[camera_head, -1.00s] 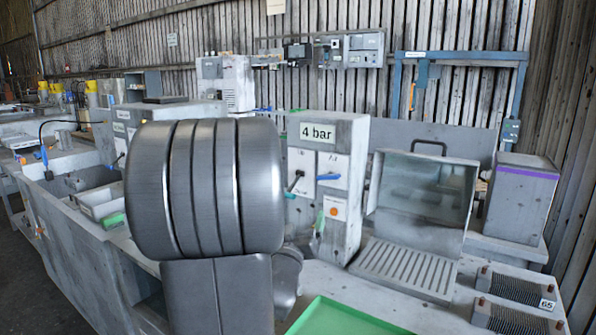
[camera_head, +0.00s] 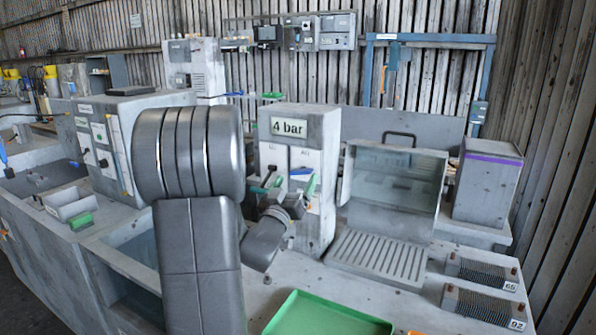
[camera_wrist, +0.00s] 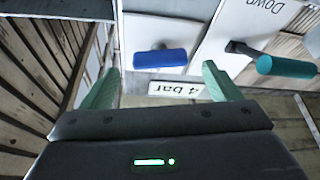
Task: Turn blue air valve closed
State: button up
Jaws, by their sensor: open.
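The blue air valve (camera_head: 301,171) is a short blue handle on the right-hand white panel of the 4 bar box (camera_head: 288,129). In the wrist view, the blue handle (camera_wrist: 160,59) lies crosswise. My gripper (camera_head: 293,187) is open in front of that panel. In the wrist view its two green fingers (camera_wrist: 161,72) stand apart, one toward each end of the blue handle, with nothing held between them. I cannot tell how far the tips are from the panel.
A teal-handled lever (camera_wrist: 286,67) on the panel marked "Down" is close beside one finger. A clear-lidded cabinet (camera_head: 392,190) stands right of the box. A green tray (camera_head: 330,318) lies in front. A grey box with a purple stripe (camera_head: 488,180) stands further right.

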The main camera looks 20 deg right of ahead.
aim_at(299, 174)
jog(key=shift+x, duration=1.55)
jog(key=c, duration=1)
jog(key=m+g+h+b, duration=0.1)
jog(key=m+b, duration=0.1)
jog(key=m+h+b, duration=0.1)
jog(key=m+b, duration=0.1)
jog(key=shift+m+g, duration=0.3)
jog(key=shift+g, duration=0.1)
